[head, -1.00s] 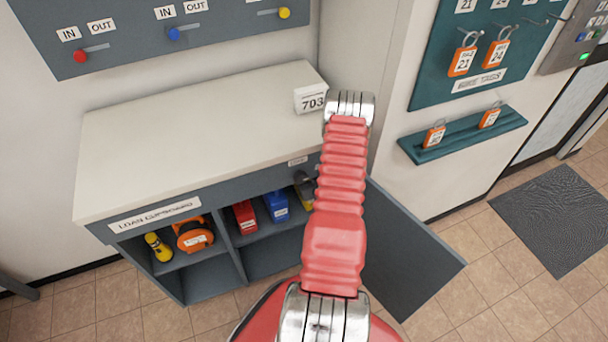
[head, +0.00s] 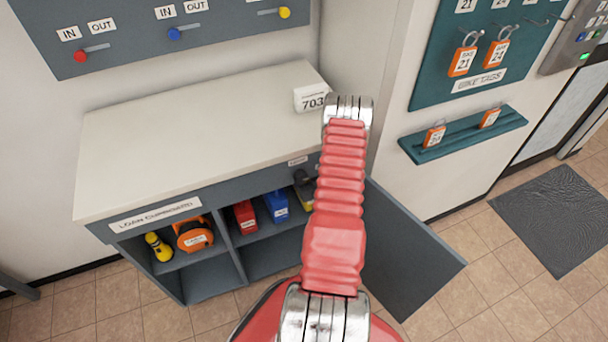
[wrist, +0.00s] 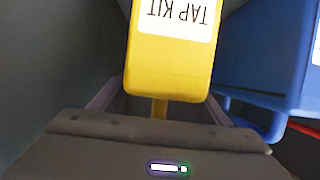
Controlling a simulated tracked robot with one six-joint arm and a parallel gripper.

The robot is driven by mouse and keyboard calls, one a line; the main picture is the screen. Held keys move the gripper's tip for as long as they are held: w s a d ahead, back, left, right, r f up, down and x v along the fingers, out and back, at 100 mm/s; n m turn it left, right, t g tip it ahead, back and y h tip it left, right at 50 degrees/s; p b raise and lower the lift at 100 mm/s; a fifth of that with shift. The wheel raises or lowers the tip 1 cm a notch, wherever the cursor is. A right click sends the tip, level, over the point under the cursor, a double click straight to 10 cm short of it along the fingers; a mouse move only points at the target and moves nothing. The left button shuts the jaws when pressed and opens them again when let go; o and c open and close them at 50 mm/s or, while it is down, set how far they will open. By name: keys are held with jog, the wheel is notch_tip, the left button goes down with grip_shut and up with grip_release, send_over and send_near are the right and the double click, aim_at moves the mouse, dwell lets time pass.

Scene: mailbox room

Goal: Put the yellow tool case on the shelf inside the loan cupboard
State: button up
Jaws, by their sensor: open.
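The yellow tool case (wrist: 172,68) fills the upper middle of the wrist view, its label "TAP KIT" upside down. In the head view a bit of yellow (head: 307,196) shows inside the loan cupboard (head: 155,213), right of the blue case, mostly hidden by my arm. The case appears to be in the upper shelf row, but its underside contact is hidden. My gripper (wrist: 162,104) is open, with a dark finger on either side of the near end of the case. In the head view my gripper is mostly hidden behind my arm.
A blue case (head: 276,206) and a red case (head: 245,216) stand left of the yellow one. An orange reel (head: 194,235) and a yellow torch (head: 158,247) are in the left compartment. The open cupboard door (head: 410,260) juts out at right. The countertop is mostly clear.

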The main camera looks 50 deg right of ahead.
jog(key=shift+s+r, duration=0.1)
jog(key=v, duration=1.2)
dwell(0.7)
